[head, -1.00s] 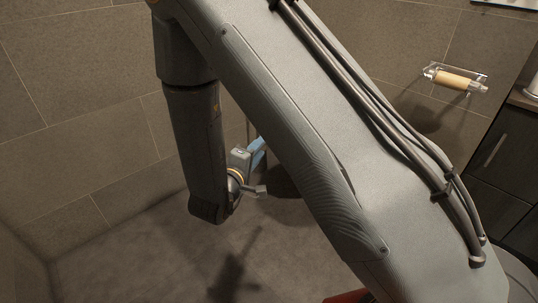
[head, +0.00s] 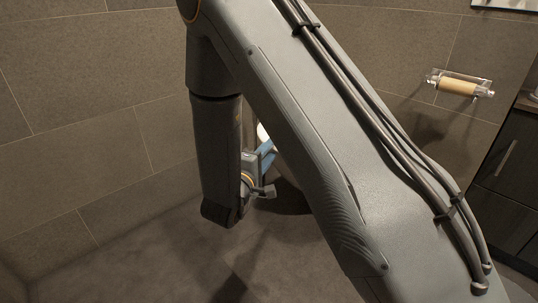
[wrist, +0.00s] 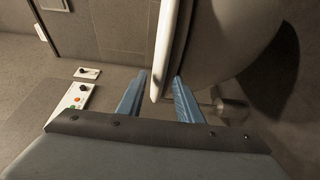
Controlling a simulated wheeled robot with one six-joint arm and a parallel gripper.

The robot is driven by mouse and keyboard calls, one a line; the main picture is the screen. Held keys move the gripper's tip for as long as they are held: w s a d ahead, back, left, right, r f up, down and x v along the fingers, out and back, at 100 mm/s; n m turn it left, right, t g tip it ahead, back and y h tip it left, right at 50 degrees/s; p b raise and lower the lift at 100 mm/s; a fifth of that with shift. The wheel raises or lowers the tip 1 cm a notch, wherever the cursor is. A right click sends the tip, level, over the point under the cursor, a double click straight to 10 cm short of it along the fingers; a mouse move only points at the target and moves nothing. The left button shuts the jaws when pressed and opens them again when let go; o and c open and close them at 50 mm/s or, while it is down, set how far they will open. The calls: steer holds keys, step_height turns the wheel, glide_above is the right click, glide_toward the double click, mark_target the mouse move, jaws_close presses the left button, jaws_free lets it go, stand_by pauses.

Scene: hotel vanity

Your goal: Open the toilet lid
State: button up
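The toilet is mostly hidden behind my arm in the head view, where a small white part (head: 262,134) shows beside the gripper. In the wrist view the white lid (wrist: 166,48) appears as a thin upright slab, with the rounded pale bowl (wrist: 222,40) to its right. My gripper (wrist: 160,76) has two blue fingers set apart, one on each side of the lid's near edge. I see no clear grip on it; whether a finger touches it I cannot tell. In the head view the blue gripper (head: 266,152) is partly covered by my arm.
A toilet roll holder (head: 459,85) is on the tiled wall. A dark cabinet (head: 508,170) stands at the right. In the wrist view, a small panel with coloured buttons (wrist: 73,104) lies at left. Floor (head: 130,255) at lower left is clear.

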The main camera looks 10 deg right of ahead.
steer(key=shift+c, duration=0.4)
jaws_close()
steer(key=shift+r, duration=0.1)
